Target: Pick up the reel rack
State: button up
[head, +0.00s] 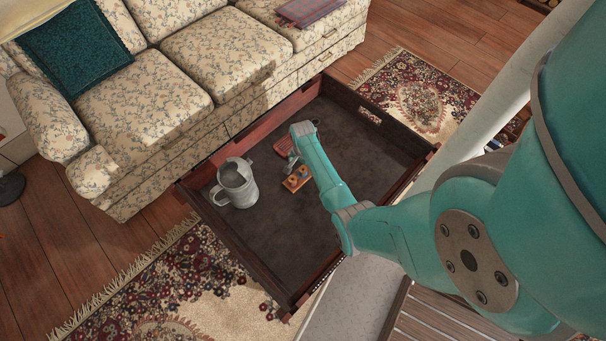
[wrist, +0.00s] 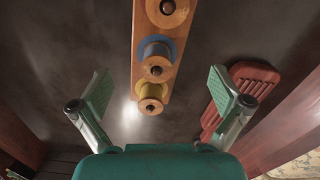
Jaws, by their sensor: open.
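The reel rack (head: 294,184) is a small wooden board with spools, lying in the open drawer. In the wrist view the rack (wrist: 176,52) runs down from the top edge, with orange, blue and yellow spools on pegs; its far end is out of frame. My gripper (wrist: 166,90) is open and empty, its two fingers spread to either side of the rack's near end and apart from it. In the head view my gripper (head: 292,160) is low in the drawer beside the rack, partly hidden by my arm.
The drawer (head: 245,246) extends from below a floral sofa (head: 150,105); its walls surround the rack. A grey metal pitcher (head: 240,190) stands left of the rack. A red slatted object (wrist: 256,78) lies close to my right finger. Bare drawer floor lies nearer the front.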

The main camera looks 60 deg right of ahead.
aim_at(303, 168)
jog(key=shift+s+f, duration=0.2)
jog(key=shift+f, duration=1.7)
jog(key=c, duration=1.7)
